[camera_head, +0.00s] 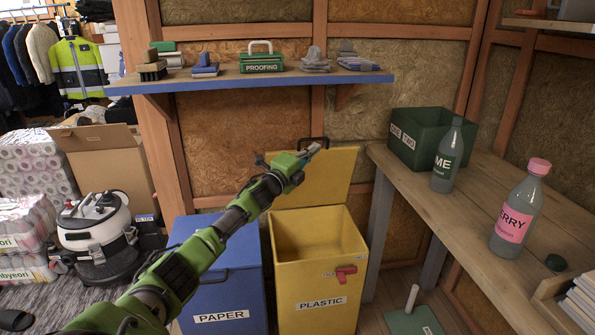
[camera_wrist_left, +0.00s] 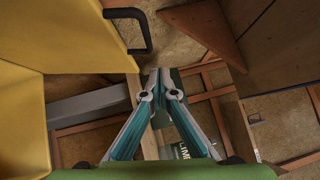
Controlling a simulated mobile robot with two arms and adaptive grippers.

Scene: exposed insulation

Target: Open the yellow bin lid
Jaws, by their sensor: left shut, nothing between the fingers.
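The yellow bin (camera_head: 316,300) labelled PLASTIC stands on the floor, and its inside shows. Its yellow lid (camera_head: 335,180) is raised and stands upright behind the opening, with a black handle at its top edge. In the left wrist view the lid (camera_wrist_left: 65,35) fills the upper left and its black handle (camera_wrist_left: 146,32) sticks out from its edge. My left gripper (camera_head: 313,151) is in front of the lid's upper part, near the handle. In the left wrist view its fingertips (camera_wrist_left: 160,86) are together and empty, apart from the handle. My right gripper does not show.
A blue bin (camera_head: 225,305) labelled PAPER stands left of the yellow bin. A wooden workbench (camera_head: 450,215) at the right holds bottles and a green crate (camera_head: 405,150). A shelf (camera_head: 250,82) with tools hangs on the wall above. A green dustpan (camera_head: 415,322) lies on the floor.

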